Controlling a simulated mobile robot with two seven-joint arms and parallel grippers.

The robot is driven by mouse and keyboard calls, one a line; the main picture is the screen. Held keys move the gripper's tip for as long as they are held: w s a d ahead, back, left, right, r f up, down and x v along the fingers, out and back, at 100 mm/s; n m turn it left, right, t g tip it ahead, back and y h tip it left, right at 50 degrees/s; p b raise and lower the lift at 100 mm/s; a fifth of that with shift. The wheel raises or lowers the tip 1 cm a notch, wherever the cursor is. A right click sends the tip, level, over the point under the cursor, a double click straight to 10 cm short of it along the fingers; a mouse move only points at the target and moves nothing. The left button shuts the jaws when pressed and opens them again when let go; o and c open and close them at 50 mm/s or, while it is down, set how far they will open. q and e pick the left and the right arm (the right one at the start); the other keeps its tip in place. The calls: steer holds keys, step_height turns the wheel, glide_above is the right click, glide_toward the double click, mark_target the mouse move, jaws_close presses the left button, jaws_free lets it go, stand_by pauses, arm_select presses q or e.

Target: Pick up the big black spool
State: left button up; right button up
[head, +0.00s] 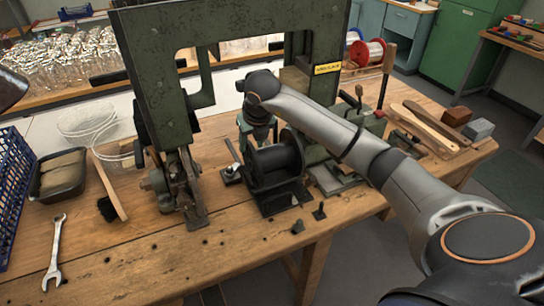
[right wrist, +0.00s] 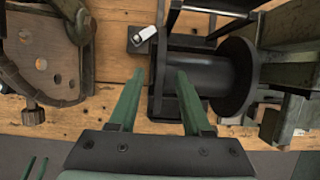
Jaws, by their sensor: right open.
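The big black spool (head: 277,164) sits in a black stand on the wooden bench, its axle lying sideways. It also shows in the right wrist view (right wrist: 200,74), with its large round flange at the right. My right gripper (head: 258,133) is open and empty, just above the spool's left end in the head view. In the right wrist view its green fingers (right wrist: 160,76) lie either side of the spool's left end in the picture; I cannot tell whether they touch it. The gripper and forearm partly hide the spool's surroundings in the head view. My left gripper is not in view.
The green press frame (head: 165,50) stands left of and behind the spool. A wooden-handled brush (head: 110,190), a wrench (head: 54,252) and a black tray (head: 60,188) lie at left. The front left bench is mostly clear.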

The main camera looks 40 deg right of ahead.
steer(key=shift+w+f, duration=0.15)
steer(key=shift+f, duration=0.25)
jaws_close()
stand_by(1.1)
steer(key=shift+d+r, duration=0.1)
steer(key=shift+r, duration=0.1)
